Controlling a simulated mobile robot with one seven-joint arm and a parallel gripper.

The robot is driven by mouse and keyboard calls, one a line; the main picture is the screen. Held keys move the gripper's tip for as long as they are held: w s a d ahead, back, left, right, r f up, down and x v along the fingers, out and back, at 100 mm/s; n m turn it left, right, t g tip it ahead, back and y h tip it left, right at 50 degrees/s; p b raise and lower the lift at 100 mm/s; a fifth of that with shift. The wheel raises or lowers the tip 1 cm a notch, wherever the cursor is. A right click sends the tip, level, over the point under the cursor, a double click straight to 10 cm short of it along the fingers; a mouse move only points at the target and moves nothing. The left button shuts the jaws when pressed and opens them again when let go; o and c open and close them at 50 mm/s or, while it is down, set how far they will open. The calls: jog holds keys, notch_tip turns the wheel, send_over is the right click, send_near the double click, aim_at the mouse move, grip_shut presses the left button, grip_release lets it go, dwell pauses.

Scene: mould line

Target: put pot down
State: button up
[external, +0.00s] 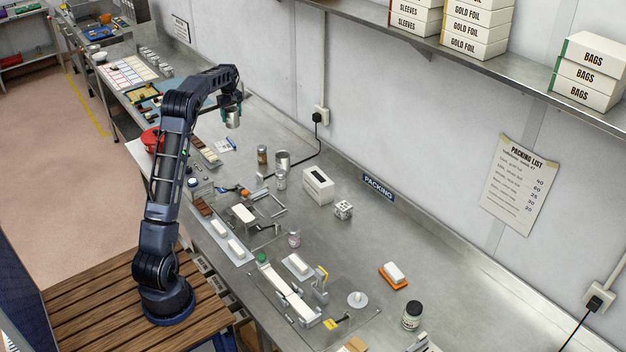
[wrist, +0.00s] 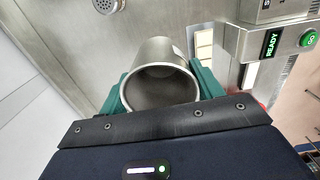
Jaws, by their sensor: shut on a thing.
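A grey metal pot (wrist: 161,84) shows in the wrist view with its open round mouth toward the camera. My gripper (wrist: 163,92) is shut on it, with a green finger on each side of its wall. In the external view the pot (external: 233,118) hangs from my gripper (external: 231,103) at the end of the raised arm, above the long steel bench (external: 420,262). The inside of the pot looks grey and empty in the wrist view.
A device with a READY display (wrist: 271,43) stands at right in the wrist view. On the bench are a metal cup (external: 282,160), a brown jar (external: 262,155), a white box (external: 318,185) and a red bowl (external: 151,139). Bare steel lies along the wall side.

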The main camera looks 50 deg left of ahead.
aim_at(235, 126)
jog(key=shift+w+a+r, duration=0.1)
jog(key=shift+w+r, duration=0.2)
jog(key=shift+w, duration=0.05)
jog(key=shift+w+f, duration=0.1)
jog(key=shift+w, duration=0.05)
notch_tip(235, 126, down, 19)
jog(key=shift+f, duration=0.2)
jog(key=shift+f, duration=0.1)
jog(key=o, duration=1.1)
notch_tip(235, 126, up, 12)
jog(key=shift+r, duration=0.15)
